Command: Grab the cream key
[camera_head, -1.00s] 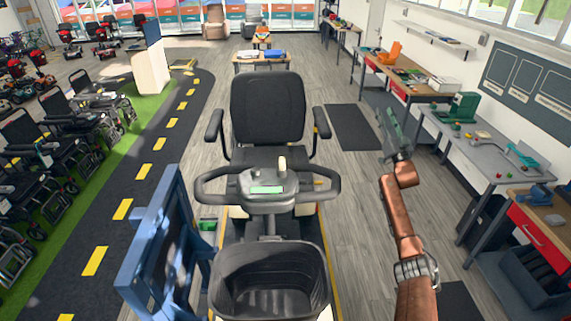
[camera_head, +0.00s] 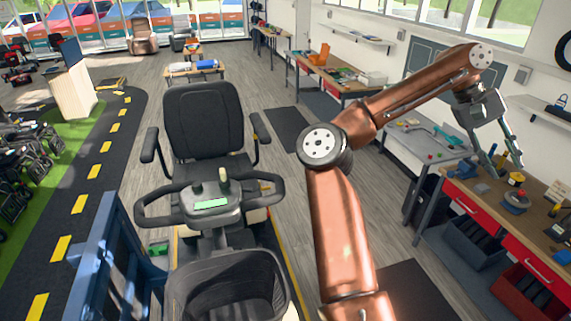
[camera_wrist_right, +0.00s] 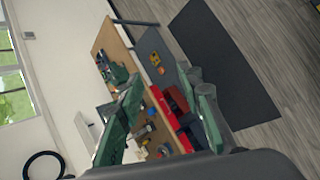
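A small upright cream piece (camera_head: 223,176), which looks like the cream key, stands on the console of the scooter's tiller (camera_head: 207,207), just above the green display. It is too small to make out its shape. A dark knob (camera_head: 196,187) stands to its left. My right gripper (camera_head: 503,165) is far to the right of it, over the workbench, with its fingers apart and nothing between them. The right wrist view shows the two green fingers (camera_wrist_right: 160,85) spread above the bench. My left gripper is not in view.
The scooter has a black seat (camera_head: 205,120) and a front basket (camera_head: 228,290). A blue frame (camera_head: 100,265) stands at its left. The wooden workbench (camera_head: 480,200) with red drawers and small tools lies at the right.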

